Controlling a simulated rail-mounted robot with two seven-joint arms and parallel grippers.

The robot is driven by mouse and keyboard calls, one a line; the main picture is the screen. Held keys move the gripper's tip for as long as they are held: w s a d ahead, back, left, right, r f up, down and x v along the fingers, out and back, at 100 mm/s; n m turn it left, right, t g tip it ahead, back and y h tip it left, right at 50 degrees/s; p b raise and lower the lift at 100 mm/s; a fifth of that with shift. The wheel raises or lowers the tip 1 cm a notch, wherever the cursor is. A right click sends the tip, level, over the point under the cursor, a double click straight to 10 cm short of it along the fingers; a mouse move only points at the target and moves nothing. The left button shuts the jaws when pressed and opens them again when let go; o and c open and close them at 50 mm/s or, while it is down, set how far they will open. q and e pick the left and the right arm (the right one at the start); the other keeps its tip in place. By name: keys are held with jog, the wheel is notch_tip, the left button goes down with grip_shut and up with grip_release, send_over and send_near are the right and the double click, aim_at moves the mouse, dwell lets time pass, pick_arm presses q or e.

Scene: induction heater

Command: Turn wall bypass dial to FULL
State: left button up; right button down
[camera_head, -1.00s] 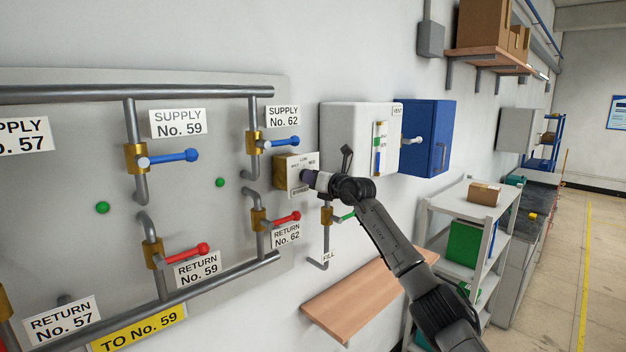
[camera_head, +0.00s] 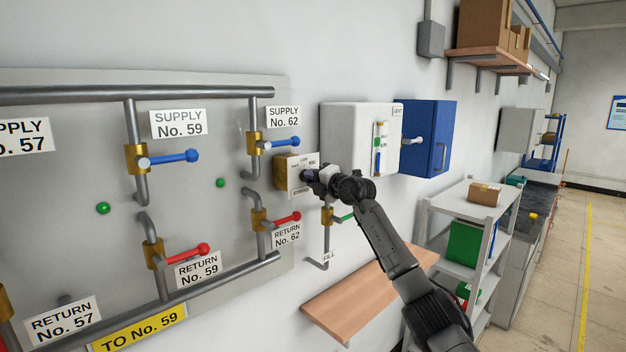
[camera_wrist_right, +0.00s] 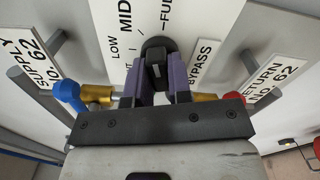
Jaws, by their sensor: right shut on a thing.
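The wall bypass dial (camera_wrist_right: 158,48) is a dark round knob on a white plate (camera_wrist_right: 123,25) lettered LOW, MID and FUL, the last word partly cut off; a BYPASS label (camera_wrist_right: 200,62) is beside it. In the head view the plate (camera_head: 296,175) sits on a brass-coloured box (camera_head: 281,167) on the wall. My right gripper (camera_wrist_right: 158,75) has its purple fingers on both sides of the knob's bar and is shut on it. In the head view the right gripper (camera_head: 309,175) hides much of the dial. The pointer's exact setting cannot be told. My left gripper is not in view.
Blue valve handles (camera_head: 285,142) and red valve handles (camera_head: 287,218) stick out from the pipes at left. A white cabinet (camera_head: 350,135) is above right. A wooden shelf (camera_head: 345,305) lies below my arm.

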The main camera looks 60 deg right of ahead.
jog(key=shift+f+m, duration=0.1)
jog(key=shift+m, duration=1.8)
jog(key=c, duration=1)
grip_release()
jog(key=shift+c, duration=0.2)
jog(key=b+v, duration=0.8)
jog(key=v, duration=0.5)
jog(key=shift+s, duration=0.4)
